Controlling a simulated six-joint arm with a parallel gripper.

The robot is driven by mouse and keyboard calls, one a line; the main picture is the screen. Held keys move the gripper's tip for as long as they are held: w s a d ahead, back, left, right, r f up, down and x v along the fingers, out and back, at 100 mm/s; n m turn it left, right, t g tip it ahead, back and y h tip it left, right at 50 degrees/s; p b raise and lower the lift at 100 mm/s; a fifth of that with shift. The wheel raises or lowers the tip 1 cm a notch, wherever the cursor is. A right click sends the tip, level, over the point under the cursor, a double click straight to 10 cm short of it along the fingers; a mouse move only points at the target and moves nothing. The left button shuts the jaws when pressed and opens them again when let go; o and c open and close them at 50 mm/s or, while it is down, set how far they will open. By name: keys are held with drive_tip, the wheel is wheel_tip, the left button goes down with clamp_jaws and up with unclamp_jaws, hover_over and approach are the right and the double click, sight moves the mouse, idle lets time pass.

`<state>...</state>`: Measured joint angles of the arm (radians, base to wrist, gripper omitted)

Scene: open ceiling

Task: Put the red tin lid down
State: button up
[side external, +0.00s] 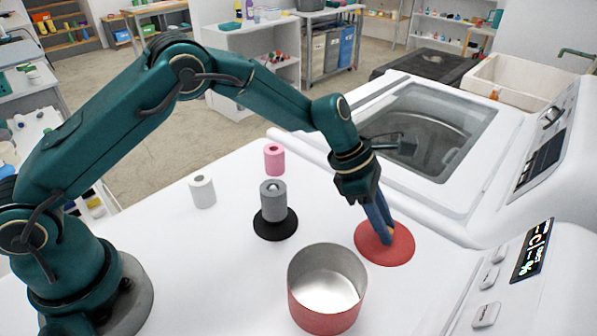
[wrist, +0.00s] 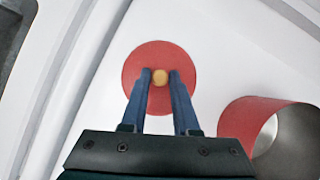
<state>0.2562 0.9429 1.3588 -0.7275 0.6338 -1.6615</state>
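The red tin lid (side external: 383,254) is a flat red disc at the right of the white top in the side external view, low and level. It looks to be at the surface; I cannot tell if a small gap remains. My gripper (side external: 387,236) points down over the lid.
An open red tin (side external: 305,309) stands left of and nearer than the lid. A grey spool on a black disc (side external: 275,232), a white roll (side external: 202,191) and a pink roll (side external: 274,159) stand further left. A raised washer edge and control panel (side external: 535,253) border the right.

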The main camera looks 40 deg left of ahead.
drive_tip(key=shift+o, duration=1.2)
drive_tip(key=shift+r, duration=0.15)
drive_tip(key=s+a+r+m+y, duration=0.1)
drive_tip(key=s+a+r+m, duration=0.2)
drive_tip(key=r, duration=0.4)
drive_tip(key=s+a+r+m, duration=0.2)
drive_tip(key=s+a+r, duration=0.25)
drive_tip(key=r, duration=0.25)
drive_tip(key=s+a+m+t+y, duration=0.1)
drive_tip(key=s+a+m+y, duration=0.1)
drive_tip(key=s+a+m, duration=0.3)
drive_tip(key=s+a+m+t+y, duration=0.2)
drive_tip(key=s+a+m, duration=0.3)
drive_tip(key=s+m, duration=0.6)
drive_tip(key=shift+s+a+m+y, duration=0.25)
drive_tip(key=shift+a+m+y, duration=0.1)
drive_tip(key=shift+m, duration=0.35)
